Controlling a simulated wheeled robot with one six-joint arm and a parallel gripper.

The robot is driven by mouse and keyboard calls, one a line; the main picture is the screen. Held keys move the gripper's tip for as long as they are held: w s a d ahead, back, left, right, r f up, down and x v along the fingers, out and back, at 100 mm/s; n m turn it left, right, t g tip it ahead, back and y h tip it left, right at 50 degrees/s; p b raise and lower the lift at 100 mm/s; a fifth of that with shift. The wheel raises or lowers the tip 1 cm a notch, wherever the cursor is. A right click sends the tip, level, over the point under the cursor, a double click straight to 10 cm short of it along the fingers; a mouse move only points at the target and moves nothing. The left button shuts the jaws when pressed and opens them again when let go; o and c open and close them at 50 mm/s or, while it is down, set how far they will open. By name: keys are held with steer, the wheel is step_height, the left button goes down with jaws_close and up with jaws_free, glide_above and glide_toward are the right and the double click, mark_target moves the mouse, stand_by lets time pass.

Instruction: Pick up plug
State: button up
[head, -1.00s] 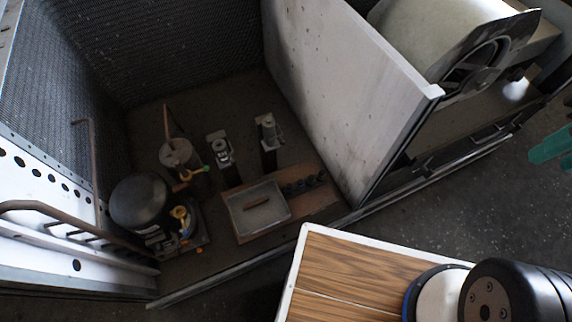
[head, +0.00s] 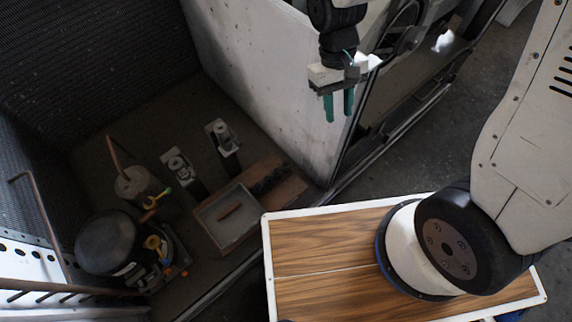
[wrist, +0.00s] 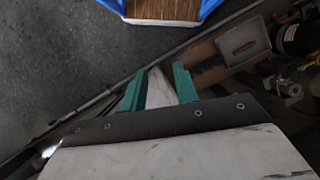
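My gripper (head: 339,106) hangs in front of the grey partition panel (head: 262,85) in the head view, its green fingers pointing down. The fingers are apart with nothing between them; the wrist view also shows my gripper (wrist: 158,90) open and empty. No part is clearly recognisable as the plug. A small brown piece (head: 230,211) lies in a shallow grey tray (head: 212,232) inside the housing, left of and below my gripper. A yellow fitting (head: 153,243) by the black compressor and a green-yellow one (head: 167,191) by the canister are also in view.
The black compressor (head: 108,243), canister (head: 132,183) and two upright brackets (head: 223,138) stand on the housing floor. Several dark round parts (head: 270,180) sit on a wooden board. A front rail (head: 218,290) edges the housing. Grey floor (head: 405,150) is clear at right.

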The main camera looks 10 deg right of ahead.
steer(key=w+a+f, duration=0.1)
steer(key=a+f, duration=0.2)
steer(key=f, duration=0.6)
steer(key=w+a+f+t, duration=0.1)
steer(key=a+f, duration=0.1)
steer(key=f, duration=0.6)
steer(key=w+a+f, duration=0.1)
steer(key=a+f, duration=0.2)
steer(key=f, duration=0.6)
steer(key=t+y, duration=0.1)
steer(key=t, duration=0.2)
glide_above(286, 163)
steer(key=f, duration=0.4)
steer(key=shift+s+f, duration=0.2)
steer(key=shift+f, duration=0.15)
steer(key=f, duration=0.7)
steer(key=shift+w, duration=0.25)
jaws_close()
